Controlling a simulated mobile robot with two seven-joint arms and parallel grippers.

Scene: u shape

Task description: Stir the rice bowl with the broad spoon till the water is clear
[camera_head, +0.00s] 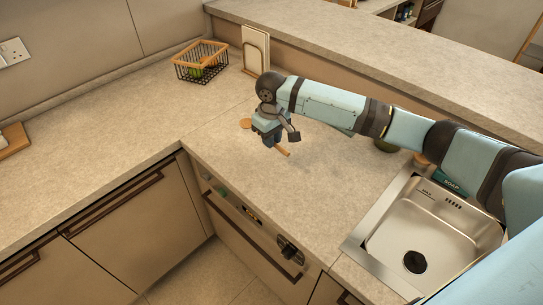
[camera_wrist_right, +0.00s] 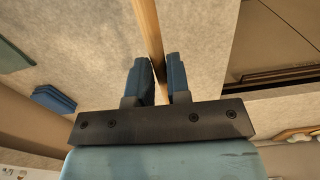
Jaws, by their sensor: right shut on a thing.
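My right gripper (camera_head: 270,138) is low over the counter beyond the sink, at the end of the arm from the right. It is shut on a wooden stick, the handle of the spoon (camera_wrist_right: 150,35), which runs between its fingers (camera_wrist_right: 162,68) in the right wrist view. In the head view, a round wooden end (camera_head: 246,123) shows left of the gripper and a short wooden end (camera_head: 283,151) to its lower right. I cannot tell whether the spoon touches the counter. A dark green round thing (camera_head: 385,146) is partly hidden behind my arm; I cannot tell whether it is the rice bowl. No rice or water shows. My left gripper is out of view.
The sink (camera_head: 400,235) is at the right, with a soap pack (camera_head: 450,182) at its back edge. A wire basket (camera_head: 200,62) with green things and upright boards (camera_head: 256,48) stand at the back. The left counter (camera_head: 100,110) is mostly clear.

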